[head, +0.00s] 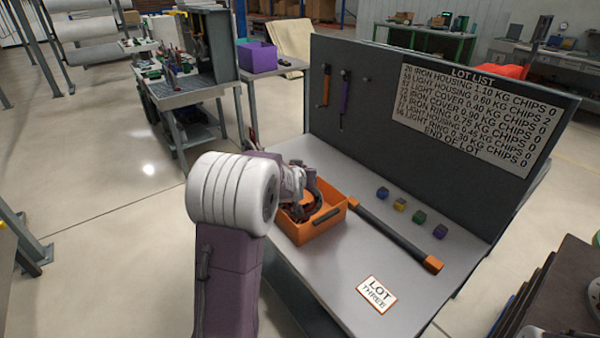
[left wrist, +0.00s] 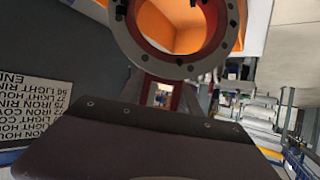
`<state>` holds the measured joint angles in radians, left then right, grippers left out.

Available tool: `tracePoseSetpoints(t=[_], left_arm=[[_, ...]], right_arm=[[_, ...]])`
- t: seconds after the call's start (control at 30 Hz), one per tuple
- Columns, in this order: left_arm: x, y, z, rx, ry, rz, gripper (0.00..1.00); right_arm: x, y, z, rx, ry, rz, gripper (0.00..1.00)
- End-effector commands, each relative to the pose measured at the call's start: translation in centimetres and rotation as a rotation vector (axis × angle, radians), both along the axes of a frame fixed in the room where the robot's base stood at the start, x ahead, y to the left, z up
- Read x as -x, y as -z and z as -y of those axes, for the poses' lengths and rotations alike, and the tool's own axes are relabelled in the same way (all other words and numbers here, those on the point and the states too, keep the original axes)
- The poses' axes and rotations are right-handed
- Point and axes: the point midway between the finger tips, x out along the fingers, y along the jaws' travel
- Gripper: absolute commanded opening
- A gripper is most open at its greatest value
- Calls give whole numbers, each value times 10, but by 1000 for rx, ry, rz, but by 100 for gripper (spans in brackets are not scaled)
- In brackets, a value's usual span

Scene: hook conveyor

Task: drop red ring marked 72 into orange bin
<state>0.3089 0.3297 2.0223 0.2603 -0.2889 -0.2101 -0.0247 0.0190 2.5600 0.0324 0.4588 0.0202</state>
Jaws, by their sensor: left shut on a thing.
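The orange bin (head: 335,217) sits on the grey bench, and its orange inside shows behind the ring in the left wrist view (left wrist: 262,20). My left gripper (head: 300,200) is at the bin, partly hidden by my own wrist. In the left wrist view my left gripper (left wrist: 163,84) is shut on a ring (left wrist: 180,69) with a grey face, bolt holes and a red inner edge. No number is readable on it. In the head view a dark red ring shape (head: 302,212) shows within the bin's outline; I cannot tell whether it touches the bin. My right gripper is not in view.
An orange-ended dark bar (head: 395,235) lies right of the bin. Several small coloured blocks (head: 401,204) lie behind it. A lot card (head: 376,294) lies at the front. A dark panel (head: 420,165) with a lot list (head: 467,113) and hanging tools stands along the back.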

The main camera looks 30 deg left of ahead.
Motion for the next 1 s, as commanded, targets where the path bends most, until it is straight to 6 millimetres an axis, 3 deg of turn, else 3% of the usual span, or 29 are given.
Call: tracePoseSetpoints(t=[0.2,0.23,0.3,0.67,0.8,1.0], left_arm=[[-1,6,0,-2,0,5,0],[0,8,0,0,0,0,43],[0,6,0,0,0,0,62],[0,6,0,0,0,0,62],[0,-9,0,-1,-1,1,62],[30,-25,13,0,0,3,62]], right_arm=[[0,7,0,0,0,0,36],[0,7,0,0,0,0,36],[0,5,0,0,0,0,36],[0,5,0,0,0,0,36],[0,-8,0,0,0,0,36],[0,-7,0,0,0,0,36]])
